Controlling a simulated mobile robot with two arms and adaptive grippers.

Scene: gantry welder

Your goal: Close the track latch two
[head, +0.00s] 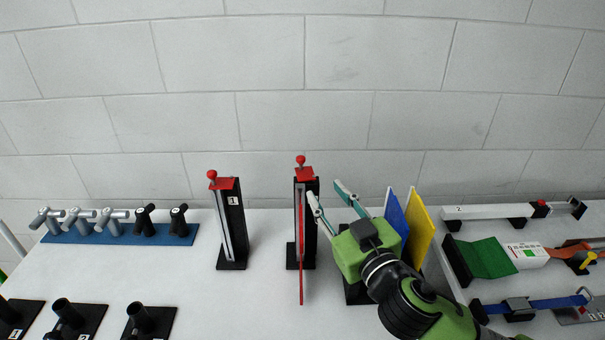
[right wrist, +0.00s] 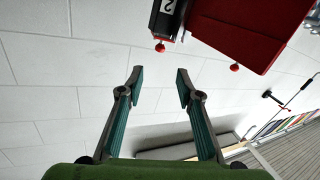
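Track latch two (head: 306,222) is a black upright post with a pale rail and a red top piece carrying a red ball knob (head: 300,160). A thin red strip (head: 301,275) hangs down its front, seen nearly edge-on. In the right wrist view its black end marked 2 (right wrist: 168,8) shows at the top, beside a broad red panel (right wrist: 240,28) and two red knobs, one (right wrist: 160,47) beyond the fingertips. My right gripper (head: 326,191) is open and empty, just right of the post's upper part; it also shows in the right wrist view (right wrist: 160,74). My left gripper is not in view.
A similar post marked 1 (head: 231,225) stands to the left. Blue and yellow panels (head: 417,225) stand close behind my right gripper. A blue strip with several handles (head: 120,235) lies at the left. Other latches and straps fill the right side.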

